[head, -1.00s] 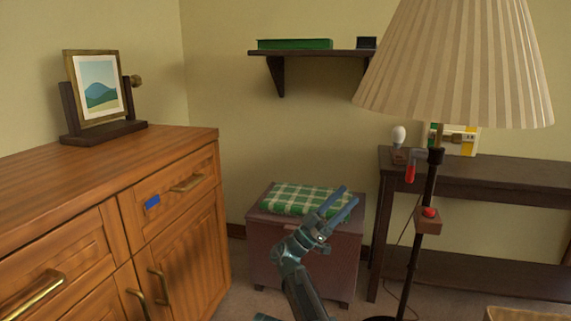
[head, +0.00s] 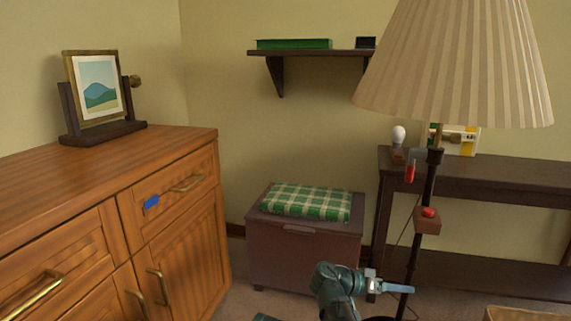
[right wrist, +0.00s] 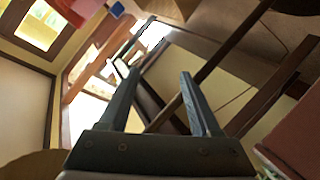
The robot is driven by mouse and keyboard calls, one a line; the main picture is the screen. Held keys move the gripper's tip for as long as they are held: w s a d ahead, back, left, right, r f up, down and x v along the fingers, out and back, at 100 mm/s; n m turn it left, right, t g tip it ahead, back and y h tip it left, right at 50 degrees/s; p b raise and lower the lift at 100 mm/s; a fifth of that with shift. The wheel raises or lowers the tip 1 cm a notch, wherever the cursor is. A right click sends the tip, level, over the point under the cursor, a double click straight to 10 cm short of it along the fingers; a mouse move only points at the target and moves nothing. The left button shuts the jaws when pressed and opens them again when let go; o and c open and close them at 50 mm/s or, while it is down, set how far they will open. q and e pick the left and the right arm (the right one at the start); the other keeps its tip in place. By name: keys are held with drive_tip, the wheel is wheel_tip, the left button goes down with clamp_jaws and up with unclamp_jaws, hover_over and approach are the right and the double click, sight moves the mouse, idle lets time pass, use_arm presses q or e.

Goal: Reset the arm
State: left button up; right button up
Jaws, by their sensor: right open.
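My right arm comes up from the bottom edge of the head view. Its right gripper (head: 398,288) points to the right, low in front of the lamp stand. In the right wrist view the two fingers of the right gripper (right wrist: 160,78) are apart with nothing between them. My left gripper does not show in the head view.
A wooden cabinet (head: 60,185) with a framed picture (head: 96,86) stands at left. A dark chest (head: 300,255) with a green checked cushion (head: 306,203) is at the wall. A floor lamp (head: 452,65) stands before a dark table (head: 500,185). A wall shelf (head: 310,53) hangs above.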

drive_tip(key=s+a+f+n+g+y, duration=0.1)
drive_tip(key=s+a+f+n+y, duration=0.25)
drive_tip(key=s+f+y, duration=0.5)
drive_tip(key=s+a+f+n+y, duration=0.5)
drive_tip(key=a+f+y, duration=0.1)
drive_tip(key=a, duration=0.4)
drive_tip(key=s+a+r+n+g+h+p, duration=0.1)
drive_tip(key=s+a+r+p, duration=0.15)
drive_tip(key=r+p, duration=0.45)
drive_tip(key=s+a+r+n+p, duration=0.1)
drive_tip(key=a+r+p, duration=0.3)
drive_tip(key=r+p, duration=0.3)
drive_tip(key=s+a+r+n+g+h+p, duration=0.1)
drive_tip(key=s+a+r+n+p, duration=0.1)
drive_tip(key=a+r+p, duration=0.35)
wheel_tip(320, 180, up, 38)
drive_tip(key=d+p, duration=0.1)
drive_tip(key=p, duration=3.7)
drive_tip(key=shift+d, duration=0.3)
drive_tip(key=shift+w+m, duration=0.1)
drive_tip(key=shift+m, duration=0.15)
